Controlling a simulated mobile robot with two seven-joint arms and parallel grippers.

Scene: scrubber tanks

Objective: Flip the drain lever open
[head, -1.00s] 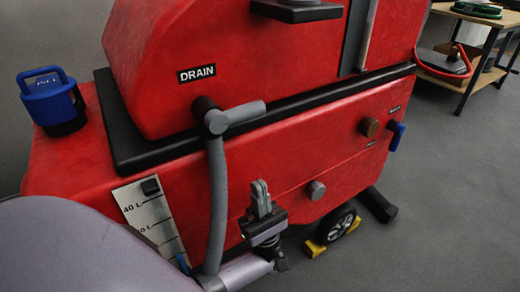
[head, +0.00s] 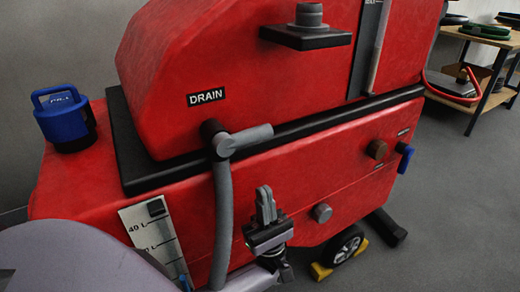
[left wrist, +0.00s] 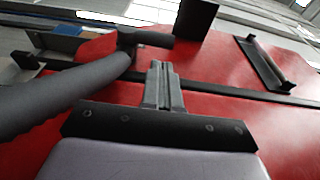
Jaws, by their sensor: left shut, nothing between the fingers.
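The drain lever (head: 245,140) is a grey bar on a pivot below the DRAIN label (head: 206,96) on the red tank. It points to the right, nearly level, and a grey hose (head: 222,225) hangs down from the pivot. My left gripper (head: 265,192) is shut and empty, upright in front of the lower tank, below and right of the lever and apart from it. In the left wrist view the gripper (left wrist: 159,68) points up toward the tank, with the lever (left wrist: 152,39) beyond its fingertips. My right gripper is not in view.
A blue-handled cap (head: 67,125) stands on the tank's left end. A blue lever (head: 405,157) and round knobs are on the right. Yellow chocks (head: 320,270) hold a wheel (head: 345,246). A workbench (head: 490,75) stands far right; floor there is clear.

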